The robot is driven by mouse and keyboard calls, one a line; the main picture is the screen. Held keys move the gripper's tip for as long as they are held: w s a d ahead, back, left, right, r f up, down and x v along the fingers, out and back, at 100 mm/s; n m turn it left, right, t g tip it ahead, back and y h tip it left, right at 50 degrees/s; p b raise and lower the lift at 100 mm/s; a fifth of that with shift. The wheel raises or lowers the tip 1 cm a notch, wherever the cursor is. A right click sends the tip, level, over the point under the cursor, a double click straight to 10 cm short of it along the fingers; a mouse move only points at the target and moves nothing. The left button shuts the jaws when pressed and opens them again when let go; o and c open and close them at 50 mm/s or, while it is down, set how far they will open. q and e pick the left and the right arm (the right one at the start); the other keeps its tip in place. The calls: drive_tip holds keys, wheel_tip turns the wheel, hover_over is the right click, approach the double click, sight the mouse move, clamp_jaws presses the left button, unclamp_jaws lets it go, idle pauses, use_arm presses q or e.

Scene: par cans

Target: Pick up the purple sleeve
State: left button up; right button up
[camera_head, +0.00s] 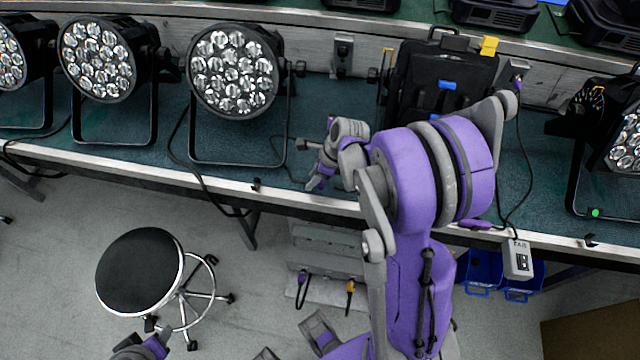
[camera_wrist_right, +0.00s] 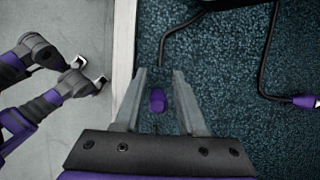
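The purple sleeve (camera_wrist_right: 157,100) is a small, short purple piece on the dark teal bench top, close to the metal front edge in the right wrist view. My right gripper (camera_wrist_right: 158,78) is open, with one finger on each side of the sleeve in that view. I cannot tell whether the fingers touch it. In the head view my right gripper (camera_head: 316,180) is low over the bench near its front edge, and I cannot make out the sleeve there.
Several par cans, one a large lamp (camera_head: 233,72), stand along the bench. Cables (camera_wrist_right: 185,32) lie near the gripper. A black stool (camera_head: 140,270) stands on the floor. A small grey box (camera_head: 518,260) hangs at the bench front.

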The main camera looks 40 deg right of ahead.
drive_tip(key=shift+a+f, duration=0.1)
drive_tip(key=shift+f, duration=0.1)
clamp_jaws()
drive_tip(key=shift+r, duration=0.15)
wheel_tip(320, 180, up, 10)
drive_tip(key=p, duration=0.1)
idle(0.4)
